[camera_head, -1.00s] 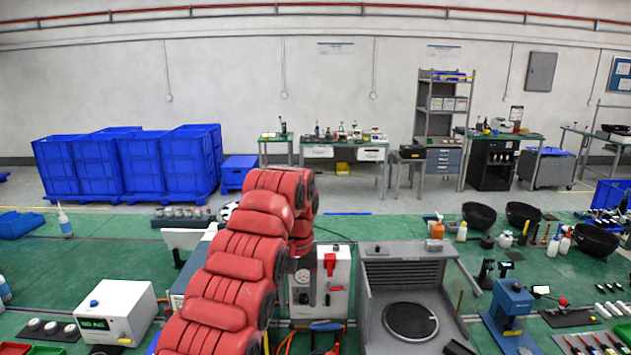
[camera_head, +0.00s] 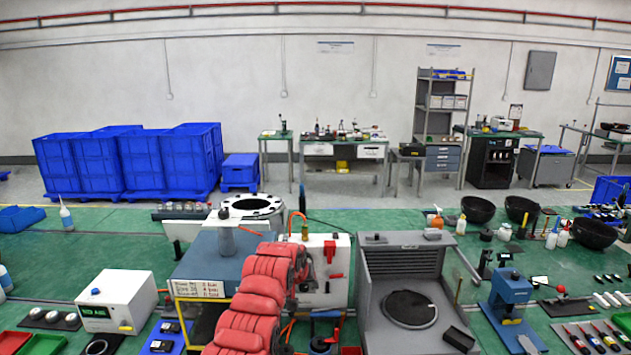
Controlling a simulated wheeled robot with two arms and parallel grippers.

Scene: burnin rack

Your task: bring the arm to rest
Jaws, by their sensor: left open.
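My left arm (camera_head: 258,300), in red padded covers, rises from the bottom middle of the head view and bends over near the white panel with the red switch (camera_head: 330,258). My left gripper (camera_head: 293,288) points down at the arm's far end, just in front of that panel. It is mostly hidden by the arm, its jaws are open, and I see nothing held. The blue-grey rack box (camera_head: 205,255) with a paper label and yellow frame stands just left of the arm. My right gripper is not in view.
A grey machine with a round black plate (camera_head: 409,309) stands right of the panel. A white box with a green display (camera_head: 116,300) is at left. A blue press (camera_head: 510,295), black bowls and bottles fill the right. Green bench is bare at left of centre.

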